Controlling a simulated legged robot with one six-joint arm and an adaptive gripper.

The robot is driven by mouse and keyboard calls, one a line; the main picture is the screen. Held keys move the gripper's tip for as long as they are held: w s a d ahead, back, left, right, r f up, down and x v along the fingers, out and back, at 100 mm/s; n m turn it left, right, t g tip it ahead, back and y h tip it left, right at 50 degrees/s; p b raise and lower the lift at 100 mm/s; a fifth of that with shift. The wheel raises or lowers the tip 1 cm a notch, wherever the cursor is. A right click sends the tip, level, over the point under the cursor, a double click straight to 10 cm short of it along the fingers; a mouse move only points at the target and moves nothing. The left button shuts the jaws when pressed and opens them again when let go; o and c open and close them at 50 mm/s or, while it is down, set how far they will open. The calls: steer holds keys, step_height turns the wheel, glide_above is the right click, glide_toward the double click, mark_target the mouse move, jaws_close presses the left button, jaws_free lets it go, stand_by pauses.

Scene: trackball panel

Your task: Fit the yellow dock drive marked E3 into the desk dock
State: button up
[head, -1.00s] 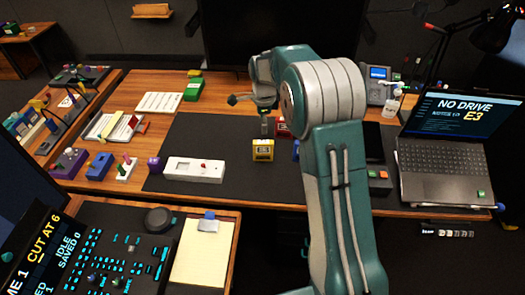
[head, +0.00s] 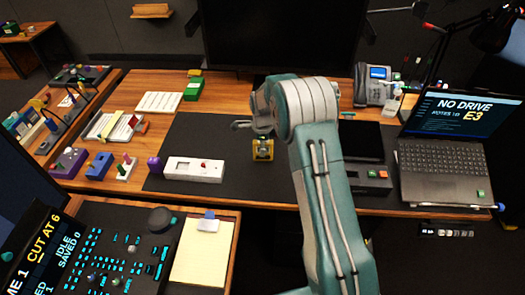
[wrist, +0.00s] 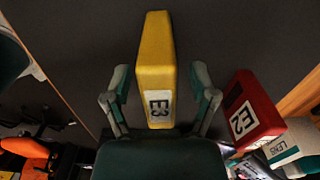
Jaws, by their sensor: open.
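The yellow drive (head: 268,152) stands on the dark desk mat, left of my arm in the head view. In the wrist view the yellow drive (wrist: 155,55) shows its E3 label and lies between the two fingers of my gripper (wrist: 160,88). The fingers are open, one on each side, with a visible gap at each side.
A red drive marked E2 (wrist: 255,110) stands close to the right finger. A grey block marked LENS (wrist: 292,148) is beyond it. A white device (head: 180,168) with a red knob lies left on the mat. The laptop (head: 440,160) reads NO DRIVE and E3.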

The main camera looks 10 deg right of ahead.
steer(key=shift+f, duration=0.3)
steer(key=shift+d, duration=0.1)
jaws_close()
steer(key=shift+r, duration=0.1)
